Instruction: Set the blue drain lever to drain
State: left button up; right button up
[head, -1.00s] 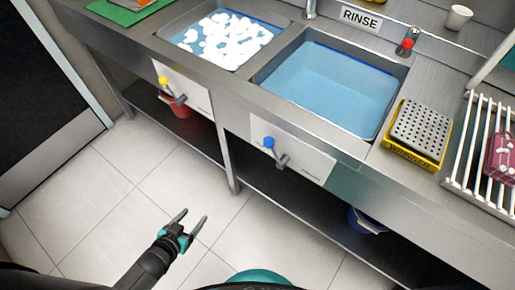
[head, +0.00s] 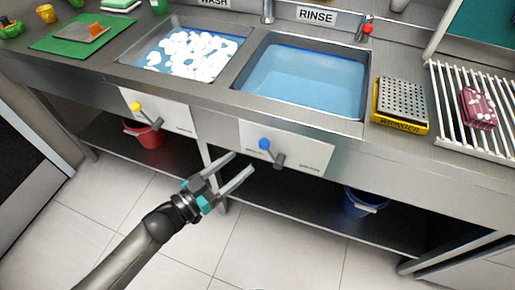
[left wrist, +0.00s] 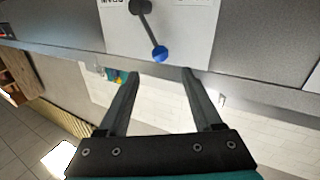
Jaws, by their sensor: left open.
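The blue drain lever (head: 265,145) sits on a white panel (head: 305,152) under the rinse basin. In the head view its blue knob points up and left from a dark grey pivot. It also shows in the left wrist view (left wrist: 160,52), just beyond the fingertips and between their lines. My left gripper (head: 243,163) is open and empty, just left of and below the lever, apart from it. It also shows open in the left wrist view (left wrist: 160,80). The panel's small labels are too small to read. My right gripper is not in view.
The rinse basin (head: 305,80) holds blue water. The wash basin (head: 190,50) holds water and white foam. A yellow lever (head: 137,108) sits on the left panel. A red bucket (head: 145,133) and a blue bucket (head: 362,202) stand below. The floor in front is clear.

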aim_at(260, 146)
pick_arm(q)
jog(key=b+x, duration=0.1)
jog(key=x, duration=0.5)
jog(key=shift+w, duration=0.1)
jog(key=shift+w+d, duration=0.45)
jog(key=shift+d, duration=0.05)
jog(key=shift+w+d, duration=0.1)
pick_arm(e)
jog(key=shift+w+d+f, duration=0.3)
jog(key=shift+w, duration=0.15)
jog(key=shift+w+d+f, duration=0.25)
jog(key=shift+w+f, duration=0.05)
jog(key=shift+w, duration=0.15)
pick_arm(q)
jog(key=c, duration=0.6)
grip_shut()
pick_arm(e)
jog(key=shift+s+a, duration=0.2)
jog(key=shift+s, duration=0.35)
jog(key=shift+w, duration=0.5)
